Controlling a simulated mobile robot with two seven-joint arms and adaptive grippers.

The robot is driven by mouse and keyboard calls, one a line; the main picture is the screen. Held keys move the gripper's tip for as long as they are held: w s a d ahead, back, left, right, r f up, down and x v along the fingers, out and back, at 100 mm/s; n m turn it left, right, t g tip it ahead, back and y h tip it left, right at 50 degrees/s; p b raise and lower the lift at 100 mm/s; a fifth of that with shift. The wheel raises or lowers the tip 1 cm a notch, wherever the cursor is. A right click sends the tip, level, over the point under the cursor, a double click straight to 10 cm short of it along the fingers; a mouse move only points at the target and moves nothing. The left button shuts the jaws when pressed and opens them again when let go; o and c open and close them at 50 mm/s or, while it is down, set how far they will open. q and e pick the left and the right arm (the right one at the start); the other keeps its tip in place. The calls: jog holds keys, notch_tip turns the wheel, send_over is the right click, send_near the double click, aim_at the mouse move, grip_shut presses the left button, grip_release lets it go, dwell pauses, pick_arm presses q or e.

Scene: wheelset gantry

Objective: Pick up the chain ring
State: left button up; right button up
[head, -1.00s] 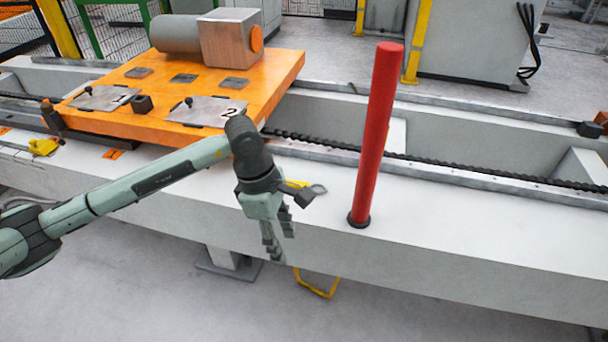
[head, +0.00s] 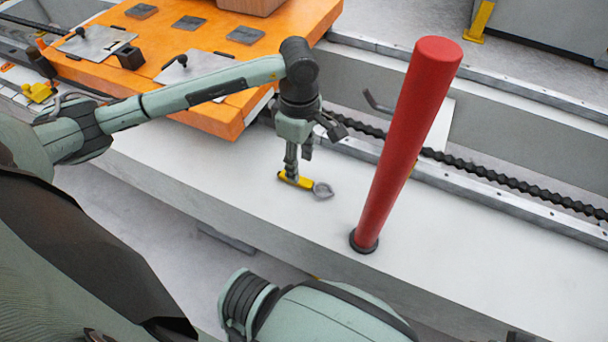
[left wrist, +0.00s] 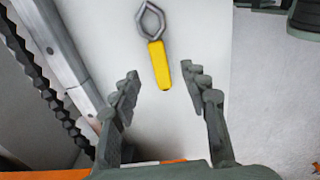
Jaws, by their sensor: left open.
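The chain ring, a small grey ring (head: 323,190) with a yellow handle (head: 294,180), lies flat on the white beam top, left of the red post. In the left wrist view the ring (left wrist: 150,20) is at the top, and its yellow handle (left wrist: 159,65) points down between the fingers. My left gripper (head: 298,166) is open and empty, pointing down at the yellow end. In the left wrist view the left gripper (left wrist: 160,76) has its fingers on either side of the handle, apart from it. My right gripper is not in view.
A tall red post (head: 405,150) stands on the beam (head: 240,195) just right of the ring. An orange platform (head: 215,110) with metal plates is behind and left. A dark chain (head: 500,188) runs along the beam's channel. The beam top around the ring is clear.

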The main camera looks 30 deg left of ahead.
aim_at(301, 179)
pick_arm(q)
notch_tip(301, 179, down, 5)
jog(key=shift+d+f, duration=0.1)
jog(key=shift+f, duration=0.05)
jog(key=shift+c, duration=0.4)
grip_shut()
